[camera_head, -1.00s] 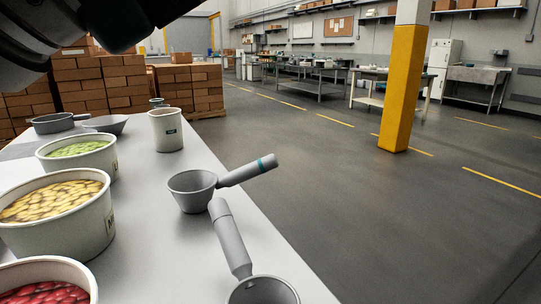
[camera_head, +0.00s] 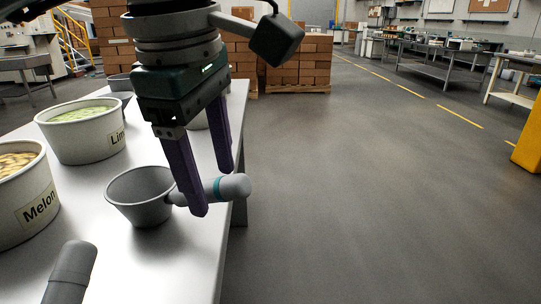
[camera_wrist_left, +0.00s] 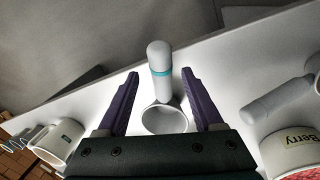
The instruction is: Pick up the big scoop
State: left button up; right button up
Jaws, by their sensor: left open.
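A grey scoop with a teal band on its handle stands on the white table, its round cup (camera_head: 140,196) at the left and its handle (camera_head: 235,187) pointing right past the table edge. My left gripper (camera_head: 214,190) is open above it, with one purple finger in front of the handle and one behind. In the left wrist view the handle (camera_wrist_left: 159,58) lies between the open fingers (camera_wrist_left: 160,76), with a gap on each side. A second, plain grey scoop handle (camera_head: 71,272) shows at the lower left; its cup is out of view. My right gripper is not in view.
Tubs marked Lime (camera_head: 84,140) and Melon (camera_head: 38,205) stand left of the scoop. A Berry tub (camera_wrist_left: 292,150) and a white container (camera_wrist_left: 62,145) show in the left wrist view. The floor right of the table is clear; stacked boxes (camera_head: 300,62) stand behind.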

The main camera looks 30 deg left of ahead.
pick_arm(q)
jog(key=f, duration=0.5)
jog(key=shift+w+a+f, duration=0.25)
jog(key=shift+w+f, duration=0.1)
jog(key=shift+f, duration=0.2)
grip_shut()
